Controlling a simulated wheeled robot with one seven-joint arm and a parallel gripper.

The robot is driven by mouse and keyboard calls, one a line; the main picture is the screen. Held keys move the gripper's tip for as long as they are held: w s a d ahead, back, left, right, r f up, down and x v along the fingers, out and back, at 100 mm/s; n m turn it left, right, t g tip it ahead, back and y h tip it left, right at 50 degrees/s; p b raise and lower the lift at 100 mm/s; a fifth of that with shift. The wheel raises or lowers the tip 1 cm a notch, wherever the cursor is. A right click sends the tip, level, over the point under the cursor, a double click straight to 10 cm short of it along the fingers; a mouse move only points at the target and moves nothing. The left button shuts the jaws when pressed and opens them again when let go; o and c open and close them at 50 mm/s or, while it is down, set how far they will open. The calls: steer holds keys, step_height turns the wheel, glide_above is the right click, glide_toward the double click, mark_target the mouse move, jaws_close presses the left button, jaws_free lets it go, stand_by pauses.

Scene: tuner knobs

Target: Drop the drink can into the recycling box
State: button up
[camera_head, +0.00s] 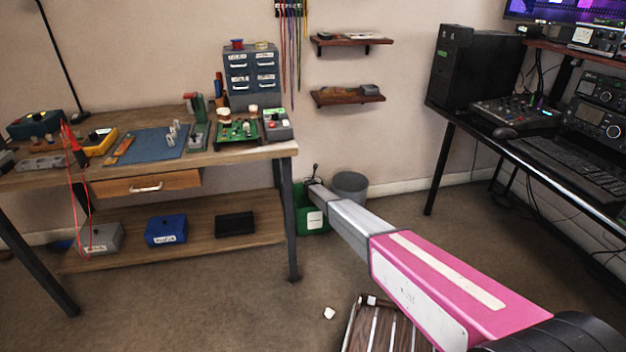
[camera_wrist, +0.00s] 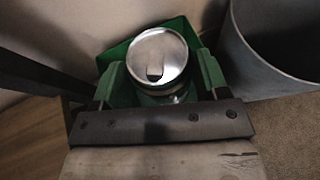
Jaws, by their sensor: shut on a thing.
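The drink can (camera_wrist: 158,58) shows in the wrist view with its silver top toward the camera. My gripper (camera_wrist: 160,82) is shut on it, with a green finger on each side. The green recycling box (camera_wrist: 115,57) lies behind and below the can in that view; how far the can is above or inside it I cannot tell. In the head view the recycling box (camera_head: 312,221) stands on the floor just right of the workbench leg. My arm reaches over to it there, and hides the can and most of my gripper.
A grey bin (camera_head: 350,184) stands right beside the box. The workbench (camera_head: 230,156) and its leg are close on the left. A wooden slatted crate (camera_head: 360,325) and a small white object (camera_head: 329,313) lie on the floor in front. A desk with electronics (camera_head: 480,128) stands at right.

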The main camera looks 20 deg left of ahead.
steer(key=shift+f, duration=0.25)
steer(key=o, duration=1)
steer(key=shift+s, duration=0.15)
steer(key=v, duration=1)
steer(key=shift+s+d+r, duration=0.15)
steer(key=shift+s, duration=0.1)
